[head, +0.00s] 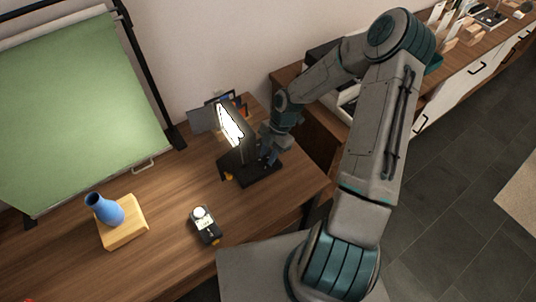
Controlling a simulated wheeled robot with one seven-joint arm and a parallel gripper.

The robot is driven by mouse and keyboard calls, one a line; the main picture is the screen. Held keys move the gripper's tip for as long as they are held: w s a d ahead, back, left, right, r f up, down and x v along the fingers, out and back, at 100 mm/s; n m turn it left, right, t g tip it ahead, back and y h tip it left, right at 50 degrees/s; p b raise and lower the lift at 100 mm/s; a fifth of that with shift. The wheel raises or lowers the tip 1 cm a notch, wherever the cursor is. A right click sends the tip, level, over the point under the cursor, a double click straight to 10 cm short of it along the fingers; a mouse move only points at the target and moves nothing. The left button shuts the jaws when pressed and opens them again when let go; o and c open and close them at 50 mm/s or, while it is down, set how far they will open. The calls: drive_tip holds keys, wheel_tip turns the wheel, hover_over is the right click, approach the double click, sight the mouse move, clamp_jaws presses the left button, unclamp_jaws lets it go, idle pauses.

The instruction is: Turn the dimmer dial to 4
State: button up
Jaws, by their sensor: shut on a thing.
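A black light panel with a bright lit face (230,122) stands on a dark base (265,174) on the wooden table (177,212). My gripper (267,158) is at the right side of the panel, just above the base, at the panel's back. It looks shut on a part there, most likely the dimmer dial. The dial itself and any numbers on it are hidden or too small to read.
A small dark meter with a white dome (205,225) lies at the table's front. A green backdrop (75,110) stands behind. Bare table lies between them.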

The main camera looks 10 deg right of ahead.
drive_tip(key=m+t, duration=0.1)
drive_tip(key=m, duration=0.1)
drive_tip(key=m+b, duration=0.1)
drive_tip(key=m, duration=0.1)
drive_tip(key=m+t+b, duration=0.1)
drive_tip(key=m, duration=0.1)
drive_tip(key=shift+s+d+m+t+y, duration=0.1)
drive_tip(key=shift+s+m+t+y, duration=0.15)
drive_tip(key=shift+m+t+y, duration=0.05)
drive_tip(key=m+t+b, duration=0.1)
drive_tip(key=m, duration=0.2)
drive_tip(key=m+t+b, duration=0.1)
drive_tip(key=m, duration=0.2)
drive_tip(key=shift+s+b, duration=0.2)
drive_tip(key=shift+b, duration=0.1)
drive_tip(key=o, duration=1)
drive_tip(key=shift+h, duration=0.4)
drive_tip(key=shift+r, duration=0.1)
drive_tip(key=p+v, duration=0.3)
drive_tip(key=v, duration=1)
drive_tip(key=shift+s+r, duration=0.15)
drive_tip(key=shift+r, duration=0.15)
